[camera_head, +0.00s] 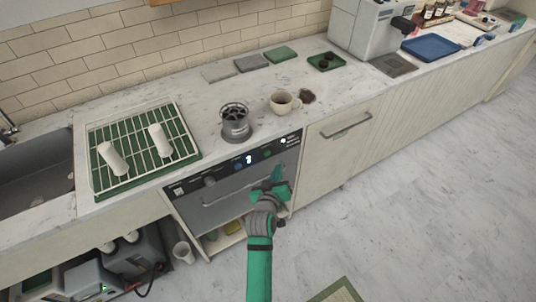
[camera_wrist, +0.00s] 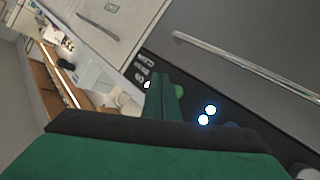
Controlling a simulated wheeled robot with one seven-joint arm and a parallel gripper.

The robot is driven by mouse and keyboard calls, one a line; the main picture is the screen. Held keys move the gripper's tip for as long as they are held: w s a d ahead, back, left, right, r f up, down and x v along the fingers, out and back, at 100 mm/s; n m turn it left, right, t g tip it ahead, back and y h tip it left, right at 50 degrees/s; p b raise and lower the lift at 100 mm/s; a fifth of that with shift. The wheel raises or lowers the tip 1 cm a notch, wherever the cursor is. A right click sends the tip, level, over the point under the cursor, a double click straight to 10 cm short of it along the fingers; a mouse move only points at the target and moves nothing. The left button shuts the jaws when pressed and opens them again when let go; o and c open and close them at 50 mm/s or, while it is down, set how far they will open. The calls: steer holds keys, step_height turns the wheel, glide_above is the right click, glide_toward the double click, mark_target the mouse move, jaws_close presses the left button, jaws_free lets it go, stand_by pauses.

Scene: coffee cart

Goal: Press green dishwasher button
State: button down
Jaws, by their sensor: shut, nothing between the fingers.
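The dishwasher has a black control panel (camera_head: 225,174) under the counter front, with a steel handle (camera_head: 230,188) below it. The green button (camera_head: 267,153) is on the panel's right part, right of the lit blue-white display (camera_head: 249,159). My gripper (camera_head: 277,172) is shut and empty in front of the panel, near the green button and slightly below it in the picture. In the wrist view my shut fingers (camera_wrist: 161,92) reach the panel beside the green button (camera_wrist: 179,91), partly covering it. I cannot tell whether they touch it.
A cabinet door (camera_head: 340,140) is to the right. Open shelves lie below. The floor at right is clear.

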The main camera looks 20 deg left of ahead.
steer(key=shift+w+a, duration=0.7)
steer(key=shift+a, duration=0.2)
steer(key=shift+w+a, duration=0.7)
steer(key=shift+a, duration=0.2)
steer(key=shift+w+a, duration=0.1)
stand_by(0.8)
steer(key=shift+w+a, duration=0.15)
steer(key=shift+a, duration=0.05)
steer(key=shift+w+a, duration=0.3)
steer(key=shift+a, duration=0.1)
stand_by(0.9)
steer(key=shift+s+d, duration=0.6)
steer(key=shift+d, duration=0.1)
steer(key=shift+s+d, duration=0.75)
steer(key=shift+d, duration=0.25)
steer(key=shift+s+d, duration=0.75)
steer(key=shift+d, duration=0.25)
steer(key=shift+s, duration=0.1)
